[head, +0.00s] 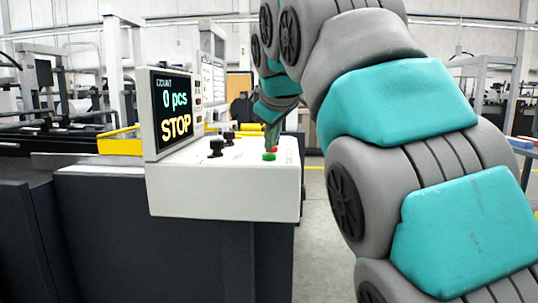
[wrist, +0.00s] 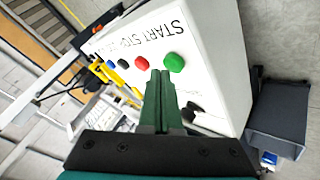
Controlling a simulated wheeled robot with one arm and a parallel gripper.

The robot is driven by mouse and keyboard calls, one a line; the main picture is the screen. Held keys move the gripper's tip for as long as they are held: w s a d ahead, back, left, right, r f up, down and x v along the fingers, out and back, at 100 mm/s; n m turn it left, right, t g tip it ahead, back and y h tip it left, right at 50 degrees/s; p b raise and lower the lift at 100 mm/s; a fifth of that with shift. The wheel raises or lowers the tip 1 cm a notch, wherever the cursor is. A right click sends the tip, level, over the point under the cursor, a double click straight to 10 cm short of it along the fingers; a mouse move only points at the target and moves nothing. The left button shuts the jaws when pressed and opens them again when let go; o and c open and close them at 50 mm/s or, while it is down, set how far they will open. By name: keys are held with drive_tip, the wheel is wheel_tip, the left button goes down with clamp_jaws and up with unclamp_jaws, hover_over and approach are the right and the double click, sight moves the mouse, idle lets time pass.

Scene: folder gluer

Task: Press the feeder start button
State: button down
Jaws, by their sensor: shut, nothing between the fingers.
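The green button (head: 269,156) sits on top of the white control box (head: 225,190), near its right front edge. In the wrist view the green button (wrist: 174,62) is beside the printed word START, and the red button (wrist: 142,63) is beside STOP. My gripper (head: 271,146) is shut and empty, pointing down over the box just behind the green button. In the wrist view its fingertips (wrist: 160,73) appear between the red and green buttons, nearer the green one. I cannot tell whether they touch anything. The display (head: 175,113) reads 0 pcs and STOP.
Black knobs (head: 216,147) stand on the box left of the buttons. The raised display panel stands at the box's left end. A yellow part (head: 120,143) of the machine lies behind. Open floor (head: 318,230) shows right of the box. A grey bin (wrist: 280,118) shows in the wrist view.

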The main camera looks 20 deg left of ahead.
sight(271, 155)
drive_tip(key=shift+f+b, duration=0.3)
drive_tip(key=shift+f, duration=0.15)
idle(0.4)
idle(0.3)
drive_tip(key=shift+r+p, duration=0.8)
drive_tip(key=shift+r, duration=0.15)
drive_tip(key=shift+r+p, duration=1.85)
drive_tip(key=shift+r, duration=0.65)
drive_tip(key=shift+f, duration=0.1)
